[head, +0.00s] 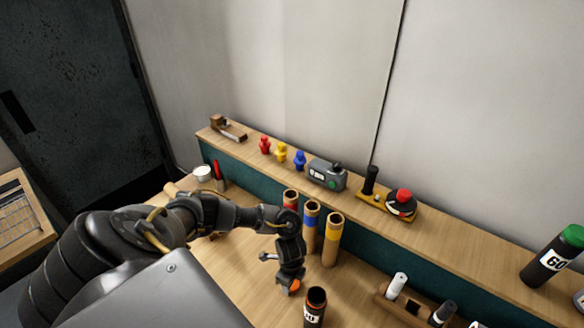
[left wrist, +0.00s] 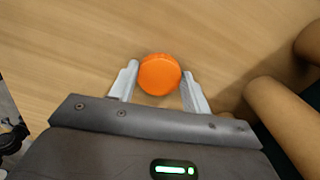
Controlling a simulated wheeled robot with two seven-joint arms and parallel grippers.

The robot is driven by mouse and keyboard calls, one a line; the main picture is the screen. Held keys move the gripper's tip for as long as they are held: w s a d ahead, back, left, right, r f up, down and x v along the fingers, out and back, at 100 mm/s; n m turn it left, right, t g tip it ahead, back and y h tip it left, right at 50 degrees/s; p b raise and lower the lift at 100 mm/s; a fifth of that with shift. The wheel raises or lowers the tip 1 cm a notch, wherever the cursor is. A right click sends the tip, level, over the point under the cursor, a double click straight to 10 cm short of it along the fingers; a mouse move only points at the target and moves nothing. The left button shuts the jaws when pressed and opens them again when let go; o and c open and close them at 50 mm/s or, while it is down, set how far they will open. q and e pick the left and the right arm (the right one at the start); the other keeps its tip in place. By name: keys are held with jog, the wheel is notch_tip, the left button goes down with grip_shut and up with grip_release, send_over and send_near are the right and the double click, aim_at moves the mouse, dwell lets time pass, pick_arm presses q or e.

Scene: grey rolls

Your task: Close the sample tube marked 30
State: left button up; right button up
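An orange round cap (left wrist: 160,74) sits between the two fingertips of my left gripper (left wrist: 160,84) in the left wrist view, with a finger against each side. In the head view the left gripper (head: 291,274) points down, with the orange cap (head: 294,286) at its tip. An open dark tube (head: 315,309) with a reddish rim stands just right of and nearer than the gripper. Its white label is partly cut off, with a 0 readable. My right gripper is not in view.
Three open cardboard tubes (head: 332,241) with coloured bands stand behind the gripper. A wooden rack (head: 404,307) with small bottles is at right. A dark tube marked 60 (head: 551,260) with a green cap stands on the raised shelf, which also holds a grey device (head: 326,176).

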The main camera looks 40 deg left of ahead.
pick_arm(q)
jog(key=shift+c, duration=0.9)
jog(key=shift+r, duration=0.15)
jog(key=shift+r, duration=0.25)
notch_tip(320, 180, up, 2)
jog(key=shift+r, duration=0.15)
jog(key=s+d+r+p, duration=0.1)
jog(key=s+d+r, duration=0.6)
jog(key=s+r, duration=0.3)
jog(key=shift+s+d, duration=0.15)
jog(key=shift+s, duration=0.8)
